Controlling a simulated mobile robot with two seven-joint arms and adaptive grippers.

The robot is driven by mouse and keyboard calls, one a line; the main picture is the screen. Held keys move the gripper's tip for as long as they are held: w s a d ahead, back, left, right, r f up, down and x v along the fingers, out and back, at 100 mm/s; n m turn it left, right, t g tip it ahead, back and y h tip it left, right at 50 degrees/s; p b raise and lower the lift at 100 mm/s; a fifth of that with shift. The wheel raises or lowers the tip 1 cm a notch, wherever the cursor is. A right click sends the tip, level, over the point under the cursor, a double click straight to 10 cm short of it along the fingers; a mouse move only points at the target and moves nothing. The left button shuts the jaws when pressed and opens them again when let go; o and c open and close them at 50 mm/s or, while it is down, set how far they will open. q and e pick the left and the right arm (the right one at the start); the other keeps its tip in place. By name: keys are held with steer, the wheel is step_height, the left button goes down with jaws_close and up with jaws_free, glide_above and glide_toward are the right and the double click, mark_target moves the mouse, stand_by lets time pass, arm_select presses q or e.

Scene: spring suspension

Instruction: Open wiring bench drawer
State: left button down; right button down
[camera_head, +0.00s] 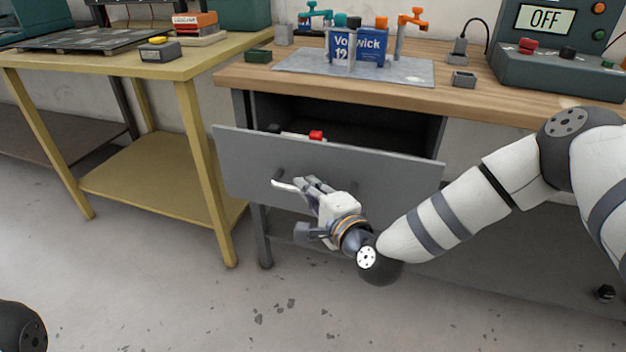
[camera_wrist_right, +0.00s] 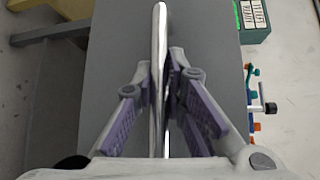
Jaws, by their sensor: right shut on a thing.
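The wiring bench drawer (camera_head: 400,172) is pulled out from under the wooden bench top. Its grey front stands clear of the bench, and the dark inside shows behind it. My right gripper (camera_head: 305,186) is at the drawer's bar handle (camera_head: 284,185), shut on it. In the right wrist view the shiny handle (camera_wrist_right: 159,60) runs between the two purple-padded fingers of my right gripper (camera_wrist_right: 162,88). My left gripper is not in the head view.
Inside the drawer a red item (camera_head: 316,135) and a pale one show above the front edge. The wooden bench top (camera_head: 480,98) holds a metal plate, a blue battery and a control box (camera_head: 560,72). A yellow table (camera_head: 190,68) stands close on the left.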

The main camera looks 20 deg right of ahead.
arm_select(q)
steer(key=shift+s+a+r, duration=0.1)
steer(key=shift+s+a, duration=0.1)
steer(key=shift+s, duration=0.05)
arm_select(e)
steer(key=shift+s+a, duration=0.5)
steer(key=shift+s, duration=0.25)
steer(key=c, duration=1.6)
jaws_free()
steer(key=v, duration=1.2)
